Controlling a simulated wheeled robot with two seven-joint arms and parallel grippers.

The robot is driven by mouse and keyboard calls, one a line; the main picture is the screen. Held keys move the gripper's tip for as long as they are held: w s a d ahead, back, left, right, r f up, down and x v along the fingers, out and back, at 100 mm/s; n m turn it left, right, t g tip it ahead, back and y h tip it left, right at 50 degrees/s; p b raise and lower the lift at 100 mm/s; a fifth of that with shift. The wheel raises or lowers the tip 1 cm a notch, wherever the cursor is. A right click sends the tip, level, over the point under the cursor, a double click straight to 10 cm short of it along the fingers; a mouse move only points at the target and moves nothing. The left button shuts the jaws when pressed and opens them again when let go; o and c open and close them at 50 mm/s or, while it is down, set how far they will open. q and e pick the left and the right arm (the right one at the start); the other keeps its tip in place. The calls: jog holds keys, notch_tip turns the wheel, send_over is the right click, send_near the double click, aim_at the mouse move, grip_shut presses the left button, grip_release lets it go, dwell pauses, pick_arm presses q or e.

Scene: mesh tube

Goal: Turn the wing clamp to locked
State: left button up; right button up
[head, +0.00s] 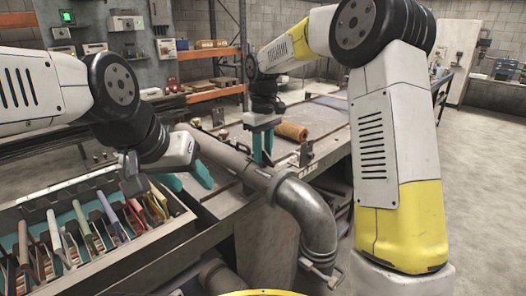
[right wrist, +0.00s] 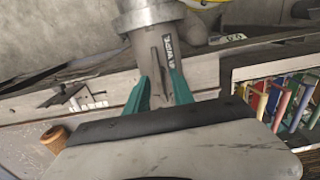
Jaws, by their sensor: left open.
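A grey pipe (head: 225,155) with an elbow (head: 312,215) runs across the bench front. My right gripper (head: 263,158) points down at the pipe just before the elbow. In the right wrist view, its teal fingers (right wrist: 160,80) are apart over the labelled pipe (right wrist: 158,45); contact is unclear. My left gripper (head: 190,184) is open and empty, left of the pipe and above the tray's right end. I cannot single out the wing clamp for certain. A small metal fitting (head: 321,272) is at the elbow's lower end.
A tray (head: 130,256) with several coloured-handled tools is at the lower left. An orange-brown roll (head: 291,131) lies on the bench (head: 325,112) behind the pipe, near an upright metal bracket (head: 306,154). Open floor lies to the right.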

notch_tip(320, 180, up, 8)
jog(key=shift+f, duration=0.15)
dwell(0.4)
jog(key=s+d+r+m+t+y, duration=0.1)
jog(key=s+d+r+m+t, duration=0.3)
jog(key=s+d, duration=0.65)
jog(key=s+d+f+m+t, duration=0.1)
jog(key=s+d+f+m, duration=0.1)
jog(key=s, duration=0.5)
jog(key=s+d+f+m+t+y, duration=0.1)
jog(key=s+f+m, duration=0.1)
jog(key=s, duration=0.6)
jog(key=shift+s+d+f+m, duration=0.3)
jog(key=shift+d, duration=0.1)
